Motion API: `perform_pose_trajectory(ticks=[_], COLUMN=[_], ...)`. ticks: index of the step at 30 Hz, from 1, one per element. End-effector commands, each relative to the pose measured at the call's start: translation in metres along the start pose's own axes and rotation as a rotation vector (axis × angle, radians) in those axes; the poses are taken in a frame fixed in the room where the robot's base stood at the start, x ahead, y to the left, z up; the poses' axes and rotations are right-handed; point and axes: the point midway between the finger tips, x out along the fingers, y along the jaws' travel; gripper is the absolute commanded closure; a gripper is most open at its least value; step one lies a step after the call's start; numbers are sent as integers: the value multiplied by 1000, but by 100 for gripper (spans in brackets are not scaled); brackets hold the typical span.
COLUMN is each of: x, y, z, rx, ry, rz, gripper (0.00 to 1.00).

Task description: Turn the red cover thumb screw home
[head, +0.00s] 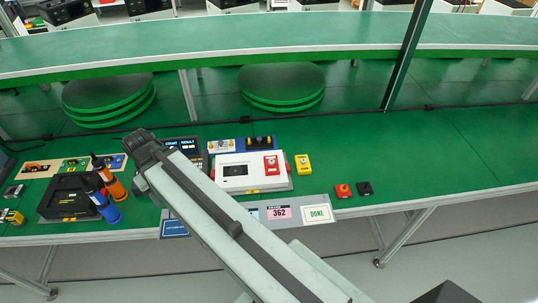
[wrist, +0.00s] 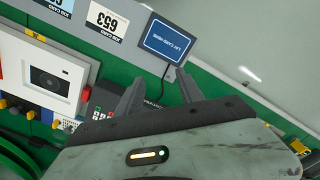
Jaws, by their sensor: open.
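A white device (head: 235,172) with a dark window stands on the green bench in the head view. It has a small red part at its left end (head: 212,172) and another at its right end (head: 287,168); which is the red cover thumb screw I cannot tell. In the wrist view the device (wrist: 68,65) is at the left edge, with a small red part (wrist: 86,93) on its near side. My gripper (wrist: 156,92) is open and empty, to the right of the device. In the head view my gripper (head: 144,148) is left of the device, its fingertips not clear.
Orange and blue drivers (head: 110,184) stand by a black case (head: 65,198) at left. A display box (head: 183,147) is behind my gripper. Further right the bench is clear. A blue card pad (wrist: 167,40) lies beyond the fingers.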

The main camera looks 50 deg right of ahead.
Motion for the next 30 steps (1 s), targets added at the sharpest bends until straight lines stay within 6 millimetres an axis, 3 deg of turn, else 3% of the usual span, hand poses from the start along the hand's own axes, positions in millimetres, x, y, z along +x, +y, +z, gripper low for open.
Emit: perform_pose_trajectory(ticks=[2,5,8,9,12,15,18,21,30], x=[-2,-7,-12,-14,-18,-21,-23,-23,-8], y=[18,78,167,202,281,340,375,389,390], z=[-3,-5,5,14,42,74,98,109,110], rx=[-26,-141,-319,-397,-580,-729,-829,-879,-892], ry=[0,0,-1,-1,-1,-1,0,0,-1], rz=[1,1,0,0,-1,-1,-1,-1,-1], gripper=[56,56,56,56,56,56,56,56,56])
